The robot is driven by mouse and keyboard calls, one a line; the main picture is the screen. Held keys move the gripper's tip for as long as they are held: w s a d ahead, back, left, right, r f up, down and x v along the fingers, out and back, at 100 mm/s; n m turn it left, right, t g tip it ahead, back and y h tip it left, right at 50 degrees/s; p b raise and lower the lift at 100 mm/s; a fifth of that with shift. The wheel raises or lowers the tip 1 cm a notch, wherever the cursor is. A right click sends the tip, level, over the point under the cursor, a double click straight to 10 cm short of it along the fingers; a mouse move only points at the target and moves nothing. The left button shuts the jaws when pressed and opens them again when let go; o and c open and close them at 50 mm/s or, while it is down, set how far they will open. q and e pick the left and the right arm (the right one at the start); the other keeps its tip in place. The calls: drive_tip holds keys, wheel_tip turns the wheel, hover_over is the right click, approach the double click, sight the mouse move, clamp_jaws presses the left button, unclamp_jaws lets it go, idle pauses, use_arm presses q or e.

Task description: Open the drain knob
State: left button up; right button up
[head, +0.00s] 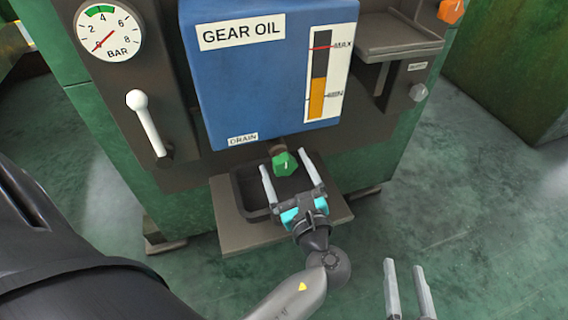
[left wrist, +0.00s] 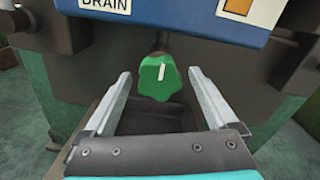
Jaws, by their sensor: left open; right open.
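The green drain knob (head: 285,164) sits under the blue gear oil tank (head: 270,62), near the DRAIN label (head: 243,139). It also shows in the left wrist view (left wrist: 158,78), with a white mark pointing roughly up. My left gripper (head: 290,174) is open, its two fingers on either side of the knob. In the left wrist view the fingers (left wrist: 165,82) are spread wide, with gaps to the knob on both sides. I cannot tell whether the fingertips reach the knob's depth. My right gripper (head: 405,264) is open and empty at the lower right, away from the machine.
A dark drip tray (head: 246,198) lies below the knob on a ledge (head: 236,236). A white-handled lever (head: 147,122) and a pressure gauge (head: 109,32) are on the left. A grey shelf (head: 398,38) and an orange knob (head: 451,11) are on the right. The right floor is clear.

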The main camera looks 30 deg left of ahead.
use_arm(q)
drive_tip(key=c, duration=1.4)
drive_tip(key=shift+o, duration=0.2)
